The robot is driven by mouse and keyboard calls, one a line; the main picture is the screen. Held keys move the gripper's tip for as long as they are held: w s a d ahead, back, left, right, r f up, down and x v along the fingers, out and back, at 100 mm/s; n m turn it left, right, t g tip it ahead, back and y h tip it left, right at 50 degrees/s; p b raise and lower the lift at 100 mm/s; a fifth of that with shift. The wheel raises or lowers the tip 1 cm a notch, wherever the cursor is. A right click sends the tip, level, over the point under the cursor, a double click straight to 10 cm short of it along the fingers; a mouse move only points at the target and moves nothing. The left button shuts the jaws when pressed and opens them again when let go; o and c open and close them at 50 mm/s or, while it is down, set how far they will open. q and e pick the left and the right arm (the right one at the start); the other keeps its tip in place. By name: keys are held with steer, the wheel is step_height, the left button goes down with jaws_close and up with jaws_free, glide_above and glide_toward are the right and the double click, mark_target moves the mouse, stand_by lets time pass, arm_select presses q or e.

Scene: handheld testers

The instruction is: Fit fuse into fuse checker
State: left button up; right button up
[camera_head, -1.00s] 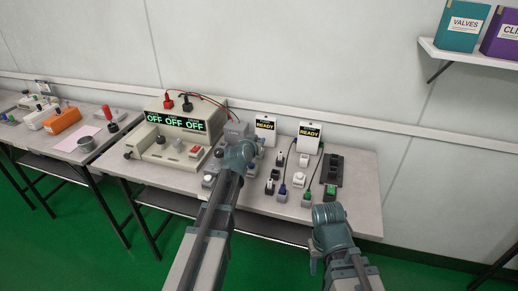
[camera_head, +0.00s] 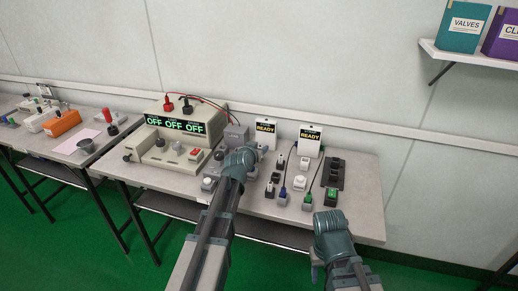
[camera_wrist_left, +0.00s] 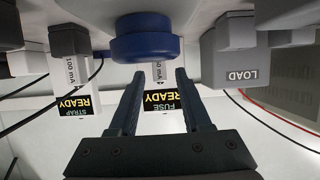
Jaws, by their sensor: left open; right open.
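The fuse checker (camera_head: 265,127) stands at the back of the bench with its READY display lit. The upside-down left wrist view also shows it, marked FUSE READY (camera_wrist_left: 163,100), beyond my fingers. My left gripper (camera_head: 259,151) is over the bench in front of it; in the wrist view it (camera_wrist_left: 159,72) is open with nothing between the fingertips. A blue round part (camera_wrist_left: 147,38) stands just past the fingertips, apart from them. I cannot tell whether it is the fuse. My right gripper (camera_head: 316,268) is open and low in front of the bench, its fingers mostly hidden.
A STRAP READY tester (camera_head: 310,135) stands right of the fuse checker. A grey LOAD box (camera_wrist_left: 235,55) is on its other side. A large beige unit (camera_head: 170,140) reads OFF. Several small plugs, a white round part (camera_head: 299,183) and a dark socket strip (camera_head: 333,172) crowd the bench.

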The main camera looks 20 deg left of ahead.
arm_select(q)
steer(key=shift+r, duration=0.1)
steer(key=shift+r, duration=0.15)
steer(key=p+v, duration=0.4)
steer(key=v, duration=0.8)
steer(key=shift+p, duration=0.4)
